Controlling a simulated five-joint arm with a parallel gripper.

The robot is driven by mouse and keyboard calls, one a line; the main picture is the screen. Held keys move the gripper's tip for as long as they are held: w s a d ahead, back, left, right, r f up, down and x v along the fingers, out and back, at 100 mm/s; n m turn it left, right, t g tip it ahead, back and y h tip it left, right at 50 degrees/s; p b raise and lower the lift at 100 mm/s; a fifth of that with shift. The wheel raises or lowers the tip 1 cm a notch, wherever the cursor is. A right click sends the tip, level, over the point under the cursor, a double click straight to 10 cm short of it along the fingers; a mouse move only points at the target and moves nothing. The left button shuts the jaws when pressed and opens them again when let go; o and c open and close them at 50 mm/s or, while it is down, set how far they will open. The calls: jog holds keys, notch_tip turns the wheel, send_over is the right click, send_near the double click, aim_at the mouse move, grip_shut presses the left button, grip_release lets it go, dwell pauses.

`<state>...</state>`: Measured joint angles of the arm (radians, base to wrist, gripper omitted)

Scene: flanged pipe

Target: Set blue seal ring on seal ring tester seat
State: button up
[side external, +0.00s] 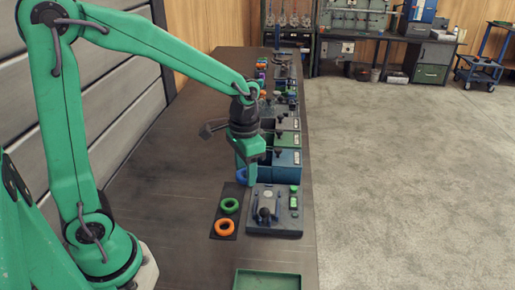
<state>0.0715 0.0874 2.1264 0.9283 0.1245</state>
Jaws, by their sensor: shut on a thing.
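My gripper (248,178) points down just above the back end of a dark mat and beside the tester. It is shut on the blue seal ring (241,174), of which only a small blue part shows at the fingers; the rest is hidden. The seal ring tester (289,222) is a grey plate on the bench, right of the mat, with a black knob, a lever and a green display. I cannot clearly make out its seat from here.
A green ring (229,205) and an orange ring (225,227) lie on the dark mat (217,215). Blue and green bins (286,165) stand behind the tester. A green tray (267,280) lies at the near edge. The bench left of the mat is clear.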

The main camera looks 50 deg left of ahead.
send_over(268, 194)
notch_tip(268, 194, down, 8)
jog(key=shift+a+r, duration=0.1)
dwell(1.0)
jog(key=shift+f, duration=0.25)
jog(key=shift+f, duration=1)
jog(key=shift+f, duration=0.5)
dwell(0.7)
jog(key=o, duration=1.1)
jog(key=shift+c, duration=0.2)
jog(key=shift+o, duration=0.2)
jog(key=shift+r, duration=0.15)
jog(key=shift+c, duration=0.3)
